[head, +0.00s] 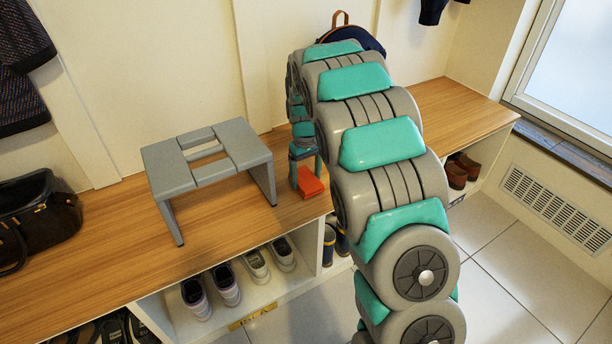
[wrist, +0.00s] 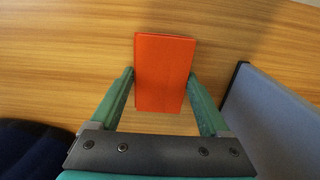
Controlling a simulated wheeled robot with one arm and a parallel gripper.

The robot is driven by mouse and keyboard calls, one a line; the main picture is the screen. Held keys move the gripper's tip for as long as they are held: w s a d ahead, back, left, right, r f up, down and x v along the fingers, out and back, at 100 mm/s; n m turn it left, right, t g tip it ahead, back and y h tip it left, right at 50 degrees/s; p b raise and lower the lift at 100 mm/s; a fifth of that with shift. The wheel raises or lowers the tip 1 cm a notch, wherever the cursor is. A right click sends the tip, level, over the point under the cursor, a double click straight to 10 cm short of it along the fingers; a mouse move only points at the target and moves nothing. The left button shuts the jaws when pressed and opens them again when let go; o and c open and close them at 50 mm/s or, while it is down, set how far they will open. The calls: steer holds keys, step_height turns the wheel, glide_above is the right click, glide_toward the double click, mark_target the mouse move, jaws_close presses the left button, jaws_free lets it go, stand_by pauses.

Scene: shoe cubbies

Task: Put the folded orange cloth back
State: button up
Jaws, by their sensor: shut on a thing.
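The folded orange cloth (head: 310,184) is a flat rectangular block at the bench top, just right of the grey step stool. It also shows in the wrist view (wrist: 164,72), between the two green fingers. My gripper (wrist: 162,88) is shut on the cloth, one finger at each long side. In the head view my gripper (head: 305,160) points down at the bench, partly hidden by my arm. Wood grain lies behind the cloth; I cannot tell whether the cloth touches the bench.
The grey step stool (head: 207,165) stands on the wooden bench (head: 110,235) close left of my gripper. A dark bag (head: 38,215) sits at the left end. A navy backpack (head: 362,38) is behind my arm. Shoes (head: 225,284) fill cubbies below. The bench's right part is clear.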

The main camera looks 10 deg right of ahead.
mark_target(306, 178)
steer(key=shift+f, duration=0.2)
steer(key=o, duration=1.2)
steer(key=shift+c, duration=0.2)
step_height(306, 178, up, 12)
steer(key=s+r+m, duration=0.1)
steer(key=s+r, duration=0.1)
steer(key=s, duration=0.9)
steer(key=s+r+m, duration=0.1)
steer(key=s+r, duration=0.1)
steer(key=s, duration=0.9)
steer(key=s+f+g, duration=0.1)
steer(key=s+f, duration=0.1)
steer(key=s, duration=0.8)
steer(key=s+f+m, duration=0.1)
steer(key=s+f, duration=0.2)
steer(key=s, duration=0.8)
steer(key=shift+s+m+g+b, duration=0.3)
steer(key=shift+g+b, duration=0.1)
